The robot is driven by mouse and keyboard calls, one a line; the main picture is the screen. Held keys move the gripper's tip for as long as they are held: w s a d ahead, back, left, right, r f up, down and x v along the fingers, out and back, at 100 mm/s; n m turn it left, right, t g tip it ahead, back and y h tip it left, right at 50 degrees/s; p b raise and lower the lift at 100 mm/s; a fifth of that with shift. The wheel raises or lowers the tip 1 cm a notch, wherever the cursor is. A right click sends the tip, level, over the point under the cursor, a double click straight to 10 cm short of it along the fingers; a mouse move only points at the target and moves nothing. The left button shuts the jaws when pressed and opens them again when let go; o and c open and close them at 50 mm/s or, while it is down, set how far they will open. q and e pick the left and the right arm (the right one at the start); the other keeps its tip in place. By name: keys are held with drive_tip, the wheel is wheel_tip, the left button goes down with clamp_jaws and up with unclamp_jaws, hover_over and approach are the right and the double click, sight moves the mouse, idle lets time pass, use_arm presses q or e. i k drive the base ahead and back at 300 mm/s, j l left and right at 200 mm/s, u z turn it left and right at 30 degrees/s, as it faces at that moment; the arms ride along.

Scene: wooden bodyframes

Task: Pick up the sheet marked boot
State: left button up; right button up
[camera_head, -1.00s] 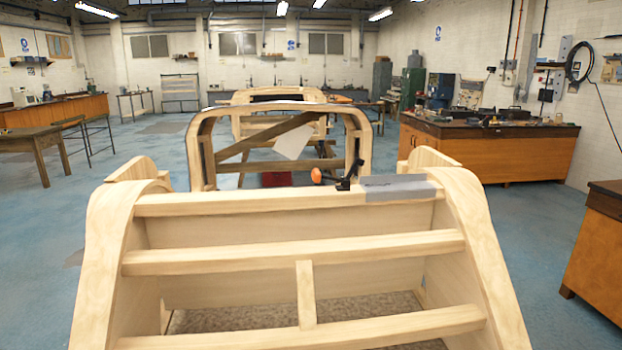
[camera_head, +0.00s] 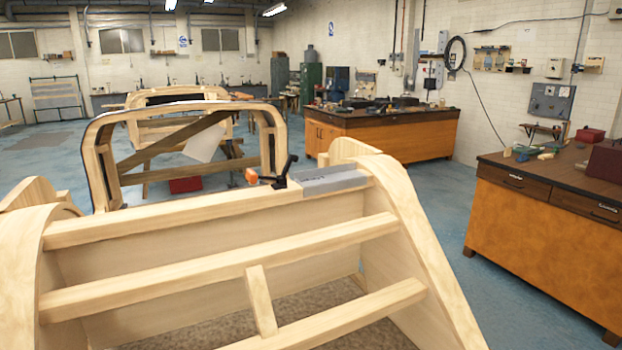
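A grey flat piece (camera_head: 330,180) lies on the right part of the top rail of the near wooden bodyframe (camera_head: 150,216). It has a small dark marking on it that I cannot read. A pale sheet (camera_head: 204,145) hangs tilted in the bodyframe behind; no lettering on it can be made out. I cannot tell which of these, if either, is marked boot. Neither of my grippers is in view.
Workbenches stand at right (camera_head: 520,206) and farther back (camera_head: 388,140). Blue floor (camera_head: 431,190) is clear between the near bodyframe and these benches.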

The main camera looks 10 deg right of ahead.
sight(331, 174)
drive_tip(key=k, duration=0.55)
drive_tip(key=k+z, duration=0.1)
drive_tip(key=z, duration=1.4)
drive_tip(key=i+l+z, duration=0.15)
drive_tip(key=z, duration=0.3)
drive_tip(key=i+z, duration=0.65)
drive_tip(key=z, duration=0.2)
drive_tip(key=i+u, duration=0.3)
drive_tip(key=i, duration=1.55)
drive_tip(key=i+u, duration=0.25)
drive_tip(key=i, duration=0.2)
drive_tip(key=i+u, duration=0.25)
drive_tip(key=i, duration=0.2)
drive_tip(key=i+l+u, duration=0.25)
drive_tip(key=i, duration=0.2)
drive_tip(key=i+l+u, duration=0.2)
drive_tip(key=i, duration=0.25)
drive_tip(key=i+j+u, duration=0.3)
drive_tip(key=u, duration=0.15)
drive_tip(key=i+j+u, duration=0.15)
drive_tip(key=i+u, duration=0.6)
drive_tip(key=u, duration=0.2)
drive_tip(key=i+l+u, duration=0.1)
drive_tip(key=i+u, duration=0.4)
drive_tip(key=i+j, duration=0.1)
drive_tip(key=i, duration=0.75)
drive_tip(key=i+j+z, duration=0.1)
drive_tip(key=i, duration=0.8)
